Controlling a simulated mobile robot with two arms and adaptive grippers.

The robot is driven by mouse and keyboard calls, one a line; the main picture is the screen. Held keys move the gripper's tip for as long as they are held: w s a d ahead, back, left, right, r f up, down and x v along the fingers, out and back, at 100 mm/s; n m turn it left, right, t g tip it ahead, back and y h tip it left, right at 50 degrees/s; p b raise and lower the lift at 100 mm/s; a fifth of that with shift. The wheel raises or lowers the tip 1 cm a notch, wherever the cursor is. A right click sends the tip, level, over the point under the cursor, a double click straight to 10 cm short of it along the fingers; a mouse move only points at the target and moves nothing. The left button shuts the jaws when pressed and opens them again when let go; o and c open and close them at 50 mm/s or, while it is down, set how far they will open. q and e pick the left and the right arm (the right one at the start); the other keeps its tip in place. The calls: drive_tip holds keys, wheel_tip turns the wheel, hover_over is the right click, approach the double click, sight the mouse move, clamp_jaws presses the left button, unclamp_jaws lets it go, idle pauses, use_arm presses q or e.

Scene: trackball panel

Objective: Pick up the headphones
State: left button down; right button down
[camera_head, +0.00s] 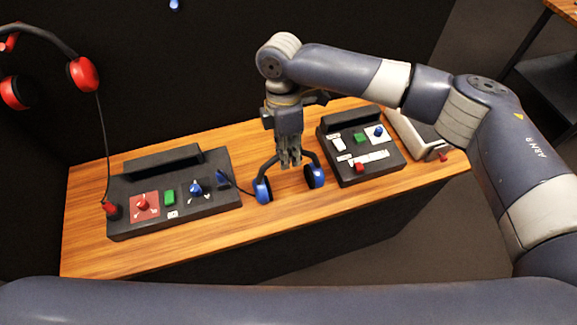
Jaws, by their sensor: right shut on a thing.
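Blue headphones (263,190) with a dark headband and blue ear cups are at the middle of the wooden counter, between two control panels. My right gripper (290,160) points down from above and is shut on their headband. The gripper hides part of the band. The ear cups hang at or close to the counter top; I cannot tell whether they touch it. Red headphones (83,74) hang at the upper left against the dark wall, with a cord running down to the left panel. My left gripper is not in view.
A black control panel (120,190) with a red knob, green button and blue knob stands left on the counter (90,255). Another panel (345,178) stands right, beside a grey device (415,140). Bare counter lies in front of the headphones. A dark wall rises behind.

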drive_tip(key=shift+r, duration=0.1)
drive_tip(key=r, duration=0.1)
drive_tip(key=r+b, duration=0.1)
drive_tip(key=r, duration=0.1)
drive_tip(key=shift+s+r+b, duration=0.1)
drive_tip(key=shift+s+b, duration=0.2)
drive_tip(key=shift+s, duration=0.05)
drive_tip(key=s+a+r+b, duration=0.1)
drive_tip(key=s+a+b, duration=0.1)
drive_tip(key=s, duration=1.3)
drive_tip(key=shift+a+r+b, duration=0.3)
drive_tip(key=shift+a+b, duration=0.05)
drive_tip(key=shift+r, duration=0.1)
